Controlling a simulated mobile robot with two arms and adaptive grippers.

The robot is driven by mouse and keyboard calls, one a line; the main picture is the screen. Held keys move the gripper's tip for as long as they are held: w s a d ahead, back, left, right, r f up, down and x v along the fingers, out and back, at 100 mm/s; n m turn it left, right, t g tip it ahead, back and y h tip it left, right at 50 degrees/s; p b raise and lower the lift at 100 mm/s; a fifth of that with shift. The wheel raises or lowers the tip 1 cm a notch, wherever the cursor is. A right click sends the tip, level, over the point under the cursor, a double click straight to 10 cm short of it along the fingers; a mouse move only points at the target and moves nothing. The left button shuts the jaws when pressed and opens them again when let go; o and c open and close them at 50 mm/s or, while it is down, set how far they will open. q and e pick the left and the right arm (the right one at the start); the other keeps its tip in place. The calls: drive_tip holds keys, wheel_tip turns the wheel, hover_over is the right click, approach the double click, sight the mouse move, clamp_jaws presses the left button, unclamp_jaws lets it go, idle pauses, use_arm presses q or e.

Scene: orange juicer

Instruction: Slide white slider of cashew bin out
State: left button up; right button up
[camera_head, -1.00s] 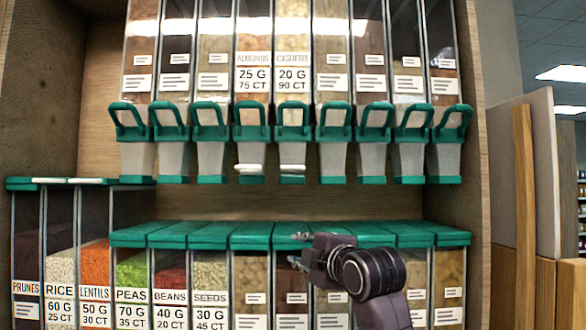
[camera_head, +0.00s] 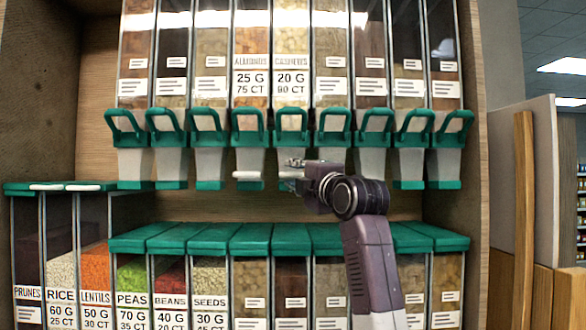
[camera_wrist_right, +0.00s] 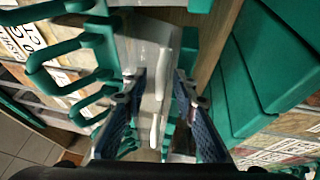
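The cashew bin (camera_head: 291,85), labelled 20 G 90 CT, hangs in the upper row right of the almond bin. My right gripper (camera_head: 290,170) is at its lower outlet and hides most of its white slider. In the right wrist view the nearer white slider (camera_wrist_right: 189,52), seemingly the cashew one, lies just beyond my fingertips. The gripper also shows there (camera_wrist_right: 157,90), its two fingers apart with nothing clamped. A smaller, farther white slider (camera_wrist_right: 155,130) appears between the fingers in the picture. My left gripper is not in view.
The almond bin's white slider (camera_head: 248,175) is close on the left. Green handles (camera_head: 333,125) project from the upper bins. Green-lidded lower bins (camera_head: 250,238) stand below, with a gap between rows. A wooden side wall (camera_head: 475,140) bounds the right.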

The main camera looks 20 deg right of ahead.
drive_tip(key=shift+w, duration=0.15)
clamp_jaws()
idle(0.4)
